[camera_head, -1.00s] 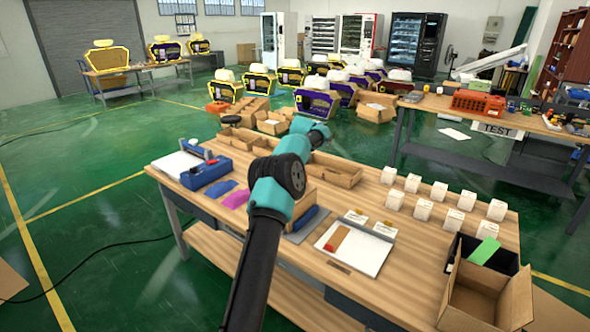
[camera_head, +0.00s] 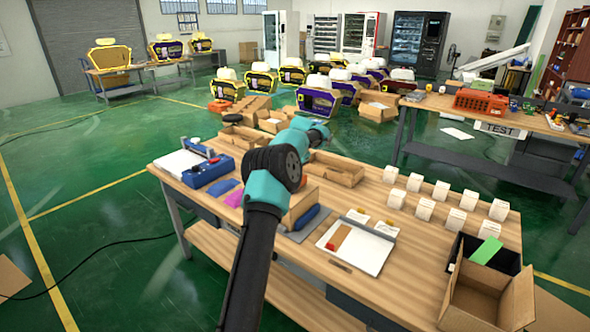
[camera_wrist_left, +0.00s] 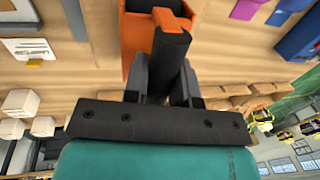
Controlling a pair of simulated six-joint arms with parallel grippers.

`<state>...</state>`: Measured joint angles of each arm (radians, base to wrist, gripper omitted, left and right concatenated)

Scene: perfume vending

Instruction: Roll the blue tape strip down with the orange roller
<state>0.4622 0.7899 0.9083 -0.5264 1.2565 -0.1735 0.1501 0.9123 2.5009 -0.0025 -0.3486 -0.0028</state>
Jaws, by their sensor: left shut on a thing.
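My left gripper (camera_wrist_left: 166,88) is shut on the black part of the orange roller (camera_wrist_left: 140,32) in the left wrist view. Orange parts show on the far side of the fingers, above the wooden table top. In the head view my left arm reaches over the table and hides its own gripper and the roller. A blue bar-shaped piece (camera_head: 308,217) lies on a grey mat right of the arm. I cannot tell whether it is the blue tape strip. My right gripper is not in view.
A white board (camera_head: 365,253) with a red-brown piece lies at the table's front. Small white boxes (camera_head: 424,209) stand in rows to the right. Cardboard boxes (camera_head: 463,299) are at the right end, a blue device (camera_head: 210,171) at the left. Bare wood shows around the white boxes.

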